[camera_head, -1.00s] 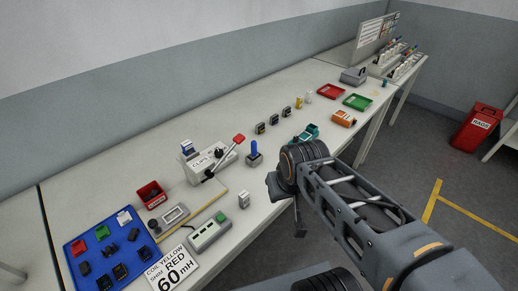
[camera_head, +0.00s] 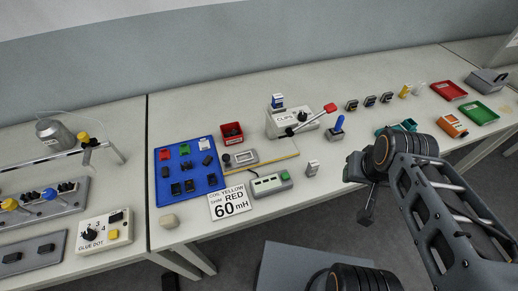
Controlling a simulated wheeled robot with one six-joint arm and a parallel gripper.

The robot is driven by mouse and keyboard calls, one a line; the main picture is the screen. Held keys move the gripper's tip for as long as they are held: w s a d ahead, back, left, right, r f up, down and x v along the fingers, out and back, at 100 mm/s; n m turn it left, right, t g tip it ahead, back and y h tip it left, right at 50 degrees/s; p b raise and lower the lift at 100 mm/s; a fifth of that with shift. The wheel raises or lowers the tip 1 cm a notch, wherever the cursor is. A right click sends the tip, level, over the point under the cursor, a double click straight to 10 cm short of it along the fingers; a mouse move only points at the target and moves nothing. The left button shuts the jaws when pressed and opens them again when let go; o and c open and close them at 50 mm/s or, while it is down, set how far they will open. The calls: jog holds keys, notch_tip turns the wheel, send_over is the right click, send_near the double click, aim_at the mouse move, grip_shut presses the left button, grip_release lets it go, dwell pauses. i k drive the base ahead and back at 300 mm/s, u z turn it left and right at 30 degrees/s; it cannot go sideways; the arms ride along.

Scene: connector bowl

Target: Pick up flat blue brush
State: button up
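I cannot make out a thing that is surely a flat blue brush. A small blue upright piece (camera_head: 339,123) stands on a grey base on the table, right of the lever device; it may be a handle. My gripper (camera_head: 364,192) is at the end of my arm, at the table's front edge right of centre, seen from behind. It is apart from the blue piece, nearer to me. Its fingers are dark and mostly hidden, so I cannot tell whether they are open, and I see nothing held.
A blue tray (camera_head: 163,199) with small parts and a sign (camera_head: 230,203) lie left of centre. A lever device (camera_head: 292,122) and red bin (camera_head: 231,133) stand behind. A glue dot box (camera_head: 104,232) is on the left table. Red (camera_head: 449,91) and green (camera_head: 480,113) trays lie right.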

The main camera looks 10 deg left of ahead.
aim_at(337, 131)
jog(key=u, duration=1.75)
jog(key=k, duration=1)
jog(key=z, duration=0.95)
jog(key=i, duration=1)
